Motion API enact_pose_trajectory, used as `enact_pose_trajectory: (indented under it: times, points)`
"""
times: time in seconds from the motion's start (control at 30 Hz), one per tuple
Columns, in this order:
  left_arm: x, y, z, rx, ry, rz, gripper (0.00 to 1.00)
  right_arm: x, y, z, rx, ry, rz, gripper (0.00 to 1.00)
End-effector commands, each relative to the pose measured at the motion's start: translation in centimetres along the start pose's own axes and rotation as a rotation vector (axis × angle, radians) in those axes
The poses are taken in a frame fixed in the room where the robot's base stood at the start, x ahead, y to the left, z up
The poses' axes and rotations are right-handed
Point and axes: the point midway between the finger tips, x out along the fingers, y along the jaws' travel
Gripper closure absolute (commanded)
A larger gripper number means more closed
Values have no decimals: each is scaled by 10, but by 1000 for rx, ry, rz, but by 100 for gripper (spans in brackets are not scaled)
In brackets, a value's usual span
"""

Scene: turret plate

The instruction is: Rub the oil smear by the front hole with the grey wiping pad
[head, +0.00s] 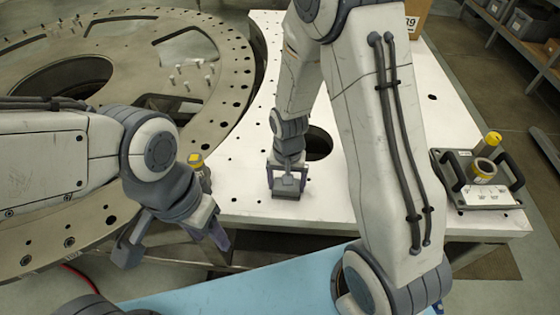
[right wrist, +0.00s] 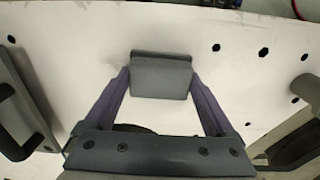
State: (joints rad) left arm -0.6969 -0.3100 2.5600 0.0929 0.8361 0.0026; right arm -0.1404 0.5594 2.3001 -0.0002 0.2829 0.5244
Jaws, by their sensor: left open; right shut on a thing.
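My right gripper (head: 288,172) is shut on the grey wiping pad (head: 287,189), low over the white plate (head: 262,203) near its front edge. The pad also shows between the purple fingers in the right wrist view (right wrist: 160,80). It looks down at the plate surface, but I cannot tell firm contact. The large round front hole (head: 319,144) is just behind and right of the pad, partly hidden by my right arm. A faint grey shade (right wrist: 122,62) beside the pad may be the oil smear or a shadow. My left gripper (head: 172,243) is open and empty, left of the plate.
A big round metal ring (head: 235,60) with pegs fills the left. A yellow-capped item (head: 196,161) stands behind my left gripper. A handled tray (head: 487,199) with a yellow-topped part sits at the plate's right. A blue surface (head: 240,290) lies in front.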

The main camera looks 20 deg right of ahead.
Motion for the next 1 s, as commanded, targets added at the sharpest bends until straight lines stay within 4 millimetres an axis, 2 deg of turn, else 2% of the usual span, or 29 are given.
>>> enact_pose_trajectory:
  times: [0.03, 0.17, 0.7, 1.0]
  points:
    - [-2, 0, 0, 0, 0, 0, 50, 0, -2, 1, 3, -1, 0, 71]
    - [-17, 1, -1, 1, 0, 0, 50, -30, -3, 0, 1, 5, -3, 71]
    - [-60, 4, -3, 8, 0, 0, 50, -76, -3, 1, 0, 1, 0, 71]
    - [-66, 5, -4, 10, 0, 0, 50, -83, -2, 1, 0, 0, 0, 71]
